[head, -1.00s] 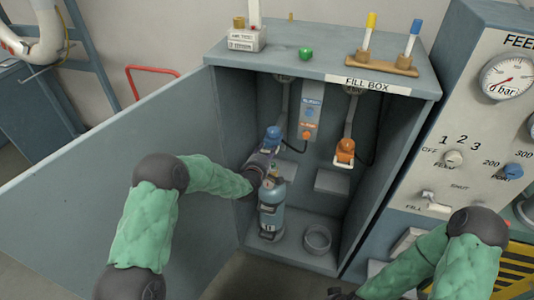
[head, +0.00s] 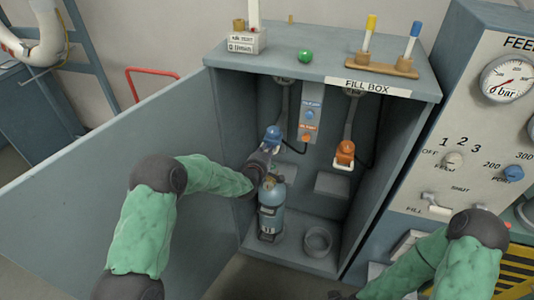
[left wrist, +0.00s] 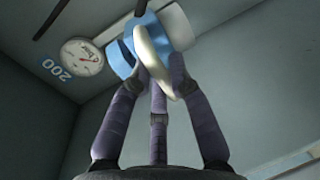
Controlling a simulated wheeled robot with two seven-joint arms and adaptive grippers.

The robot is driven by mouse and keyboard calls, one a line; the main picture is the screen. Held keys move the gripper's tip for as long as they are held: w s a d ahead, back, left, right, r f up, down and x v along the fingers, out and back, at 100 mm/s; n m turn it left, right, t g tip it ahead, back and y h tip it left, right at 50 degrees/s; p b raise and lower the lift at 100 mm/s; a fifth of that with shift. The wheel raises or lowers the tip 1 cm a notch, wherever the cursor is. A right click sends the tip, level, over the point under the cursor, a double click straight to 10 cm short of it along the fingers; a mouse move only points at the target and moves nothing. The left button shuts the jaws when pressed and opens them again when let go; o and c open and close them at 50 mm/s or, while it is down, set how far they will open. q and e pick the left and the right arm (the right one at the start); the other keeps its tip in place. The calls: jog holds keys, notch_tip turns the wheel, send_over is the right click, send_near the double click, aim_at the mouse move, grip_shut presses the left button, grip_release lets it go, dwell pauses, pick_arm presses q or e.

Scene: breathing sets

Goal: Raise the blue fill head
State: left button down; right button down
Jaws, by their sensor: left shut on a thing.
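The blue fill head (head: 273,133) hangs at the left inside the open fill box, above a blue-grey cylinder (head: 271,215). My left gripper (head: 270,150) is shut on the fill head, just under its blue part. In the left wrist view my gripper's fingers (left wrist: 160,85) close around the blue and white head (left wrist: 155,40). The head is clear of the cylinder's top as far as I can see; the gripper partly hides the space between. Only a dark bit of my right gripper (head: 342,294) shows at the bottom edge, and its fingers cannot be made out.
An orange fill head (head: 345,151) hangs at the right in the box. An empty ring holder (head: 318,240) is on the box floor beside the cylinder. A small control panel (head: 311,112) is on the back wall. The open door (head: 110,150) stands at left.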

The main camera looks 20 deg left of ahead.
pick_arm(q)
jog(key=c, duration=1.1)
grip_release()
jog(key=shift+r, duration=0.4)
jog(key=shift+c, duration=0.2)
jog(key=shift+f, duration=0.1)
jog(key=shift+s, duration=0.65)
jog(key=v, duration=1)
jog(key=shift+s, duration=0.3)
